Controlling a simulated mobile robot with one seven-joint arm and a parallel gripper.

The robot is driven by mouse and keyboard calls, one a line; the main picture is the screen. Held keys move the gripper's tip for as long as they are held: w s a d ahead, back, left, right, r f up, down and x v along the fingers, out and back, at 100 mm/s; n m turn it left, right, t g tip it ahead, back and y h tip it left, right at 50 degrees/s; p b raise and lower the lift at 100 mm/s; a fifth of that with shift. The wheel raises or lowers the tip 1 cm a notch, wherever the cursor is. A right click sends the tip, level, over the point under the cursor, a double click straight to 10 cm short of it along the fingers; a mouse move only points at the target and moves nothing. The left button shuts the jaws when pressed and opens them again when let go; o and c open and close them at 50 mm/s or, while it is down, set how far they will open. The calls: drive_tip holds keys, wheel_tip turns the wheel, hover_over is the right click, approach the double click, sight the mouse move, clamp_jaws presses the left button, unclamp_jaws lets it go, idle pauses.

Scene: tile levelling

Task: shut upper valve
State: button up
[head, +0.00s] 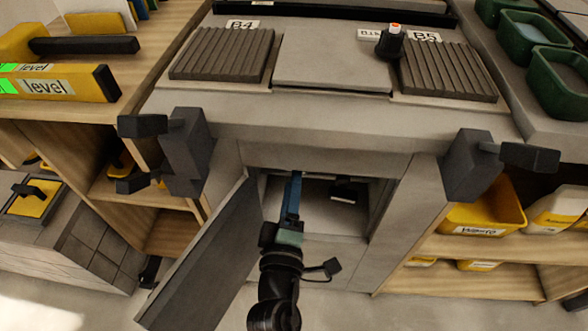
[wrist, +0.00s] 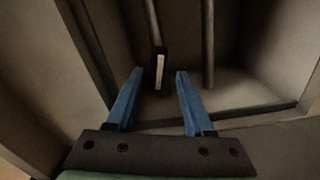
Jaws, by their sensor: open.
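The cabinet (head: 250,165) under the bench stands open, its grey door (head: 205,255) swung out to the left. My gripper (head: 295,176) reaches into the opening with blue fingers. In the wrist view my gripper (wrist: 158,74) is open and empty. A dark block with a pale stripe, perhaps the valve handle (wrist: 160,68), shows between and beyond the fingertips, at the lower end of a thin pipe (wrist: 151,20). I cannot tell whether it is the upper valve, nor its depth from the fingers. A dark piece (head: 344,190) inside the cabinet also shows in the head view.
A second pipe (wrist: 208,45) runs to the right of the handle. The cabinet walls are close on both sides. Dark clamps (head: 186,150) and (head: 475,165) hang at the bench edge. A yellow bin (head: 485,215) sits on the right shelf.

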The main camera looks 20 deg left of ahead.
drive_tip(key=shift+x, duration=1.75)
drive_tip(key=shift+c, duration=0.3)
clamp_jaws()
